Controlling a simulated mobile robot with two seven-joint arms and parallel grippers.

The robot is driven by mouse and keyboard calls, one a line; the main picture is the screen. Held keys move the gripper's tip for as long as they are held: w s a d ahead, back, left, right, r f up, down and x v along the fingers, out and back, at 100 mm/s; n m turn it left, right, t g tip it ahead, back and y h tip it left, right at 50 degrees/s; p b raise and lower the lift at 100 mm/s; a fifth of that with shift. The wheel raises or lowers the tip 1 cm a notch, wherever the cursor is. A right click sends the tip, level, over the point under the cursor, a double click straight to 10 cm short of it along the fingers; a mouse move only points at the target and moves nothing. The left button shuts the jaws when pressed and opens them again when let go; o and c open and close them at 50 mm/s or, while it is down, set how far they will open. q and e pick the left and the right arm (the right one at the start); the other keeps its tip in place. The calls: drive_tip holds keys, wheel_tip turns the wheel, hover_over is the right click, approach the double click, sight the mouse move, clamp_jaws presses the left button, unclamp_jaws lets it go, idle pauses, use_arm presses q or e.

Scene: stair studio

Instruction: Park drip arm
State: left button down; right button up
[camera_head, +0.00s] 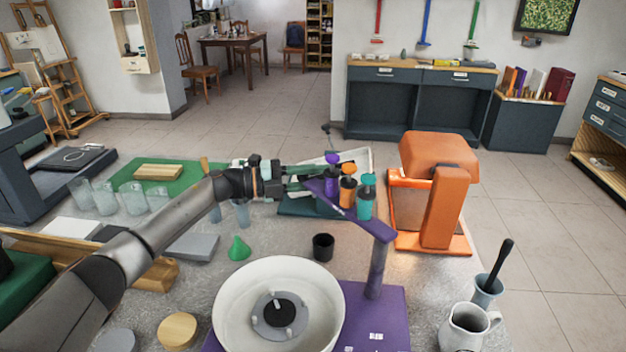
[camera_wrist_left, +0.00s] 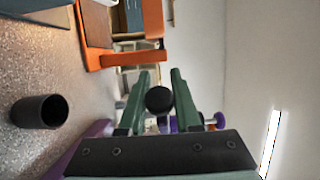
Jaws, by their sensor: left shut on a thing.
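The purple drip arm (camera_head: 378,228) stands on a post on a purple base (camera_head: 385,315). It points back and left from the post, away from the white bowl (camera_head: 225,305). It carries a purple bottle (camera_head: 333,188), an orange bottle (camera_head: 348,192) and a teal bottle (camera_head: 365,206). My left gripper (camera_head: 312,180) is at the arm's free end. In the left wrist view its green fingers (camera_wrist_left: 161,78) are shut on a round black knob (camera_wrist_left: 159,100). How the knob joins the arm is hidden. My right gripper is not in view.
An orange machine (camera_head: 437,205) stands close behind and right of the drip arm. A black cup (camera_head: 323,247) and green cone (camera_head: 239,248) stand behind the bowl. A white pitcher (camera_head: 466,328) is at front right. Several clear glasses (camera_head: 132,198) stand at left.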

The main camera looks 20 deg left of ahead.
use_arm(q)
drive_tip(key=shift+w+d+f+g, duration=0.1)
drive_tip(key=shift+d+f+g, duration=0.15)
drive_tip(key=shift+d, duration=0.55)
drive_tip(key=c, duration=0.8)
unclamp_jaws()
drive_tip(key=shift+d+r, duration=0.1)
drive_tip(key=shift+d, duration=0.05)
drive_tip(key=shift+c, duration=0.2)
drive_tip(key=shift+o, duration=1)
drive_tip(key=shift+a, duration=0.2)
drive_tip(key=shift+w+r, duration=0.1)
drive_tip(key=shift+s+a, duration=0.2)
drive_tip(key=shift+a, duration=0.35)
drive_tip(key=b+v, duration=0.1)
drive_tip(key=v, duration=1)
drive_tip(key=shift+s+b, duration=0.25)
drive_tip(key=shift+b, duration=0.1)
drive_tip(key=shift+a, duration=0.15)
